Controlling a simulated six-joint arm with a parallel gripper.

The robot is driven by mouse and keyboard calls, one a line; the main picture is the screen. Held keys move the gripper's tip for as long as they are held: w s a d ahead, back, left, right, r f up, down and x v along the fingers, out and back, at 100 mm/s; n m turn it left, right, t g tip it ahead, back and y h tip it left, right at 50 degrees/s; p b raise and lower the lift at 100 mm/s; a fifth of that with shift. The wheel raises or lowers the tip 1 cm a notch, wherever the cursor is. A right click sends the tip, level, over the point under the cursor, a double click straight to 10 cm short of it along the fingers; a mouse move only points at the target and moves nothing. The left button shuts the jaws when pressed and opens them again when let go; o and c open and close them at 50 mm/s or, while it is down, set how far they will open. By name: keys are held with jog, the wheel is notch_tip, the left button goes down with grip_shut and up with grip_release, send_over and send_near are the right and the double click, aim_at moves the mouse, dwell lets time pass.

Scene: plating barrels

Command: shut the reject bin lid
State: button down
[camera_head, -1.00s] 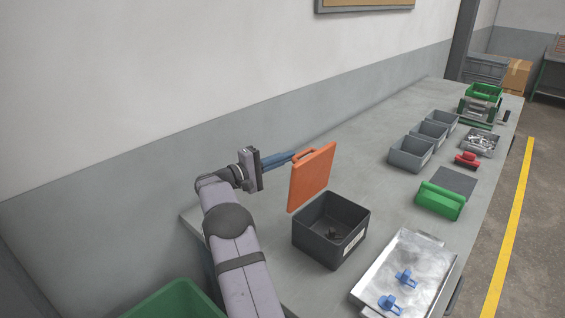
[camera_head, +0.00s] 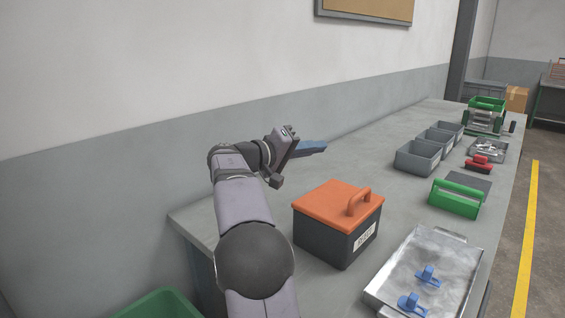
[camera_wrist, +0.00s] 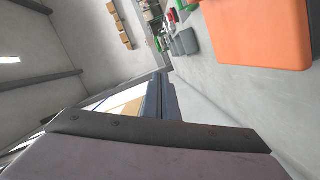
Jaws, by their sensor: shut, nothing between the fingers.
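The reject bin is a dark grey box (camera_head: 325,238) with a white label on its front, standing on the bench. Its orange lid (camera_head: 335,203) lies flat across the top, with the handle toward the right. My gripper (camera_head: 318,147) is shut and empty, above and behind the bin, apart from the lid. In the wrist view the shut blue fingers (camera_wrist: 160,95) point away from the orange lid (camera_wrist: 262,30), which fills the upper right. The inside of the bin is hidden under the lid.
A metal tray (camera_head: 452,270) with two blue clips is right of the bin. A green-handled piece (camera_head: 456,198), grey bins (camera_head: 418,157) and a red-handled item (camera_head: 480,163) stand farther along the bench. The bench strip behind the bin is clear.

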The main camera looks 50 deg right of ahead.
aim_at(350, 201)
jog(key=s+f+m+b, duration=0.2)
jog(key=s+b, duration=0.1)
jog(key=b, duration=0.3)
jog(key=s+f+m+t+b, duration=0.1)
jog(key=s+f+m+b, duration=0.1)
jog(key=b, duration=0.5)
jog(key=s+f+m+b, duration=0.2)
jog(key=s+f+b, duration=0.1)
jog(key=s+b, duration=0.2)
jog(key=shift+f+m+t+y+b, duration=0.1)
jog(key=shift+m+t+y+b, duration=0.25)
jog(key=shift+b, duration=0.3)
jog(key=f+b, duration=0.1)
jog(key=s+m+t+b, duration=0.1)
jog(key=b, duration=0.1)
jog(key=shift+s+f+m+b, duration=0.2)
jog(key=shift+f+m+b, duration=0.1)
jog(key=shift+f, duration=0.1)
jog(key=shift+f, duration=0.15)
jog(key=shift+w+r+p, duration=0.1)
jog(key=shift+r+p, duration=0.4)
jog(key=shift+r, duration=0.05)
jog(key=a+r+p, duration=0.1)
jog(key=a+r, duration=0.1)
jog(key=a, duration=0.3)
jog(key=w+a+r+p, duration=0.1)
jog(key=a+r, duration=0.2)
jog(key=a, duration=0.2)
jog(key=shift+r+p, duration=0.3)
jog(key=shift+p, duration=0.05)
